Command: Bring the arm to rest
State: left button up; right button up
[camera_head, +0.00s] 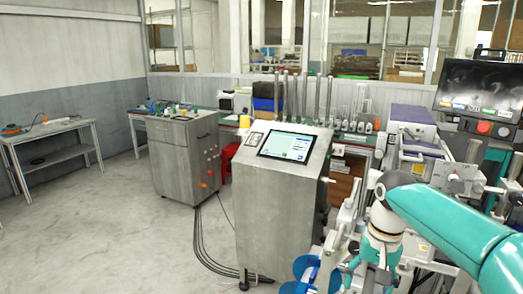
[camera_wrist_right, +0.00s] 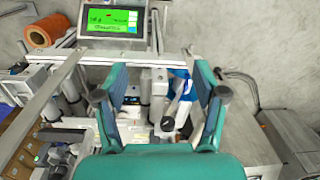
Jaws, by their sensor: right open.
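My right arm (camera_head: 440,218) reaches in from the right in the head view, its wrist bent downward over a machine. In the right wrist view my right gripper (camera_wrist_right: 161,85) has its two teal fingers spread wide apart, with nothing held between them. Parts of the machine and a blue piece (camera_wrist_right: 180,84) show in the gap behind the fingers. In the head view, blue round parts that look like reels (camera_head: 304,268) sit at the bottom, left of my right wrist. My left gripper is not in view.
A grey console with a screen (camera_head: 286,146) stands left of my arm, with a grey cabinet (camera_head: 183,155) farther left. The wrist view shows a green-lit screen (camera_wrist_right: 112,20) and an orange-brown spool (camera_wrist_right: 47,31). Open floor (camera_head: 120,235) lies at the left.

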jog(key=s+a+f+n+y, duration=0.1)
jog(key=a+f, duration=0.2)
jog(key=f, duration=0.9)
jog(key=s+a+f+n+y, duration=0.1)
jog(key=s+a+f, duration=0.15)
jog(key=f, duration=0.95)
jog(key=s+a+f, duration=0.2)
jog(key=s+f, duration=0.5)
jog(key=s, duration=0.2)
jog(key=s+a+f+y, duration=0.1)
jog(key=s+a+f, duration=0.1)
jog(key=s+f, duration=0.6)
jog(key=shift+s+a, duration=0.25)
jog(key=shift+s, duration=0.75)
